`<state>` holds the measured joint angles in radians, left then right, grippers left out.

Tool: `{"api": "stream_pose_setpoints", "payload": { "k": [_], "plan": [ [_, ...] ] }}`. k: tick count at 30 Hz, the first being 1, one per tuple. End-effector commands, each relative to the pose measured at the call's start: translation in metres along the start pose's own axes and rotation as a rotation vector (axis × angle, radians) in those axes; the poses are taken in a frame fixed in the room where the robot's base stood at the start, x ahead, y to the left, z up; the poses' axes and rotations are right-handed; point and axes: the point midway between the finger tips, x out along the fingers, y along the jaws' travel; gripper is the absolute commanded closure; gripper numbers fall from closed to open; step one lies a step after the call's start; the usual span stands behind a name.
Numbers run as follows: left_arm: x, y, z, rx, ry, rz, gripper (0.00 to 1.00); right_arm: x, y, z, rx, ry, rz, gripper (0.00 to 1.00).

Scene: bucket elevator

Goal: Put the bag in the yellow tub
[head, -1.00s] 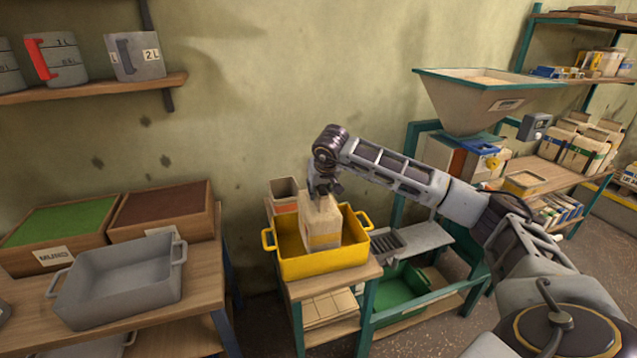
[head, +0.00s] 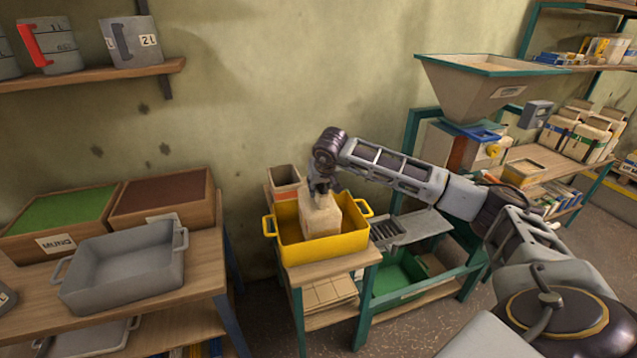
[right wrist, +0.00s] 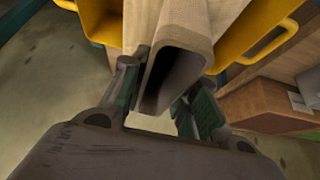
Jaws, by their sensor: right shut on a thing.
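The bag (head: 322,217) is pale tan and blocky. It stands upright, slightly tilted, inside the yellow tub (head: 325,249), its top above the rim. The tub has two side handles and sits on a small wooden stand. My right gripper (head: 321,187) points down and is shut on the bag's top. Whether the bag's base touches the tub floor is hidden. My left gripper is not in view.
A small open box (head: 285,178) stands behind the tub. A grey tub (head: 127,272) sits on the left table, before green and brown bins. A hopper (head: 478,88) stands to the right above a metal platform. A shelf with jugs hangs at upper left.

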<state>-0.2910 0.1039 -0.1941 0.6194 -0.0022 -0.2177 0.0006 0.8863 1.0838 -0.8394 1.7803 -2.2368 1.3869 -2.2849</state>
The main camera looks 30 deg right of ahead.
Motion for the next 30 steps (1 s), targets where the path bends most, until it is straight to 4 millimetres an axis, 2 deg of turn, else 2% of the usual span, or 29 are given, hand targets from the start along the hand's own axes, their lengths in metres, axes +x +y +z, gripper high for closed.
{"api": "stream_pose_setpoints", "payload": {
  "k": [7,8,13,23,30],
  "plan": [
    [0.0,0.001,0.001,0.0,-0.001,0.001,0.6,-0.003,0.0,-0.003,0.001,0.008,-0.002,1.0],
    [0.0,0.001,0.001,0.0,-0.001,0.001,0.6,0.0,0.0,0.0,0.0,0.0,0.0,0.69],
    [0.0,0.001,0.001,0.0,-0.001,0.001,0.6,0.0,0.0,0.0,0.0,0.0,0.0,0.49],
    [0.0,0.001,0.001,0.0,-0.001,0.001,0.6,-0.001,0.0,0.0,0.0,0.0,0.0,0.49],
    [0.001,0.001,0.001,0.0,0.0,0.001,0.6,-0.011,0.0,-0.001,0.0,0.002,0.0,0.49]
  ]
}}
